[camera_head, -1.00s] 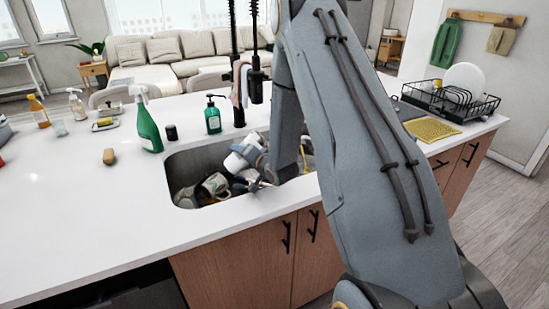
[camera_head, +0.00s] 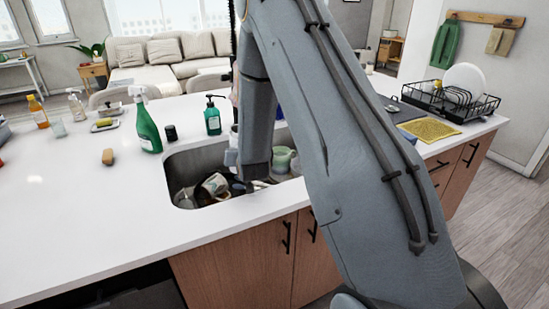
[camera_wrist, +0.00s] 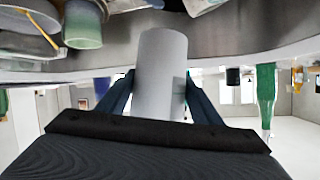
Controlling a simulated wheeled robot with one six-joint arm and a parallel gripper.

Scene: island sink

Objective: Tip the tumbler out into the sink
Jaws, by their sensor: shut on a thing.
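The tumbler (camera_wrist: 160,75) is a plain grey-white cylinder. In the wrist view it stands out between the two dark blue fingers of my gripper (camera_wrist: 158,100), which is shut on it. The wrist picture appears upside down, with the sink's contents at its top edge. In the head view my gripper (camera_head: 232,158) is mostly behind my arm, over the sink (camera_head: 184,162). Only a pale sliver, likely the tumbler, shows there. Its mouth and anything inside it cannot be seen.
The sink holds a patterned mug (camera_head: 214,184), a pale green cup (camera_head: 283,158) and other dishes. A soap dispenser (camera_head: 213,118) and a green spray bottle (camera_head: 147,128) stand behind and left of it. A dish rack (camera_head: 450,100) is at right.

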